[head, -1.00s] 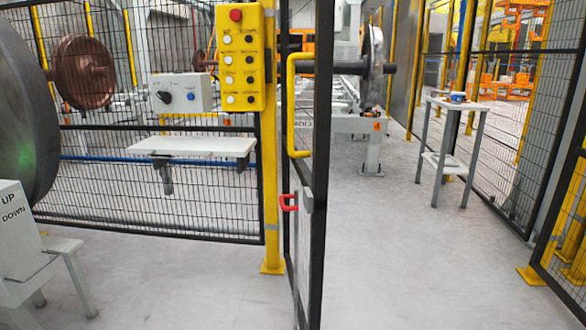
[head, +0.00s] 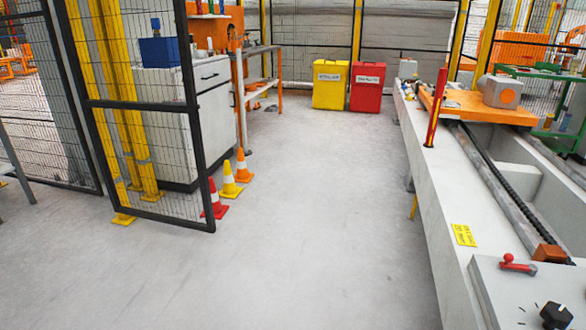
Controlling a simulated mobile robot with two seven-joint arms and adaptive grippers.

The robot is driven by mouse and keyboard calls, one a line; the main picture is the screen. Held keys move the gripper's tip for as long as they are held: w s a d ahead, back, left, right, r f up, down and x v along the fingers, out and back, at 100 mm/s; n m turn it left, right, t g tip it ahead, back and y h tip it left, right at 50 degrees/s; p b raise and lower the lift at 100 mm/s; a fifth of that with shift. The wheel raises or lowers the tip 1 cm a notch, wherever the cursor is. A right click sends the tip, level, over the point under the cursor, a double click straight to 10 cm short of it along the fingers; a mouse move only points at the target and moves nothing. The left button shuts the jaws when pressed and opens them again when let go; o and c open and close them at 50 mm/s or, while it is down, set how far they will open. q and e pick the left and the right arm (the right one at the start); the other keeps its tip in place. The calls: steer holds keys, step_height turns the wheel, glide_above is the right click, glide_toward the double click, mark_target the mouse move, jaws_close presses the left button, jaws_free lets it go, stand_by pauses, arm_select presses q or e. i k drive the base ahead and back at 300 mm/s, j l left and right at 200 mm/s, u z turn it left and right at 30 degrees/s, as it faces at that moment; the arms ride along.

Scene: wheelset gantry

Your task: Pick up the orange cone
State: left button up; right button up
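An orange cone (head: 243,167) with a white band stands upright on the floor, left of the middle in the head view. It is the farthest of three cones in a row. A yellow cone (head: 230,181) stands just in front of it, and a red cone (head: 216,200) is nearest, partly behind the black fence post. The yellow cone seems to overlap the left edge of the orange cone's base. Neither of my grippers shows in the head view.
A black mesh fence panel (head: 150,110) and a white cabinet (head: 203,110) stand left of the cones. A long white machine bed (head: 445,200) runs along the right. Yellow (head: 330,92) and red (head: 367,92) bins stand at the back. The grey floor between is clear.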

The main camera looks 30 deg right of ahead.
mark_target(242, 175)
steer(key=z, duration=0.6)
steer(key=i+z, duration=0.35)
steer(key=i, duration=3.3)
steer(key=i+l+u, duration=0.15)
steer(key=i, duration=0.4)
steer(key=i+u, duration=0.15)
steer(key=i, duration=0.35)
steer(key=i+l+u, duration=0.15)
steer(key=i+l, duration=0.15)
steer(key=i, duration=0.2)
